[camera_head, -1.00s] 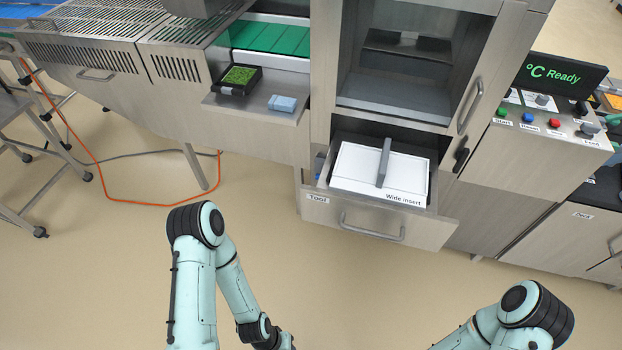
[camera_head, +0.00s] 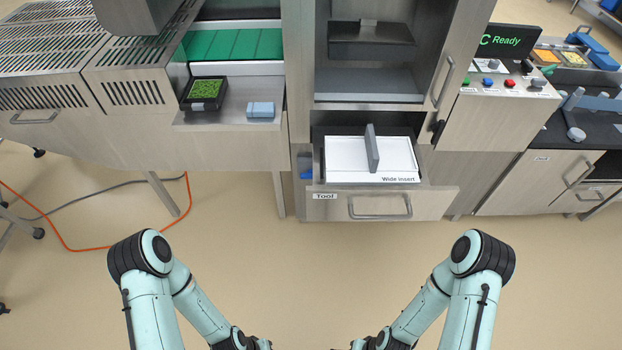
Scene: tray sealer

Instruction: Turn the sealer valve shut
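The sealer is a steel cabinet (camera_head: 298,75) with an open chamber at the centre of the head view. A small black handle-like fitting (camera_head: 437,130) sits on its right front post, beside the drawer opening. It may be the valve, but it is too small to tell for certain or to read its position. Both of my arms reach in at the bottom edge, well short of the sealer. Their grippers are cut off below the frame, so neither can be judged.
An open drawer (camera_head: 335,207) labelled Tool juts out below the chamber, holding a white wide insert (camera_head: 345,160) with a grey upright handle. A control panel (camera_head: 500,80) with coloured buttons stands right. A black tray (camera_head: 205,93) and blue block (camera_head: 261,109) sit on the left shelf. Floor in front is clear.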

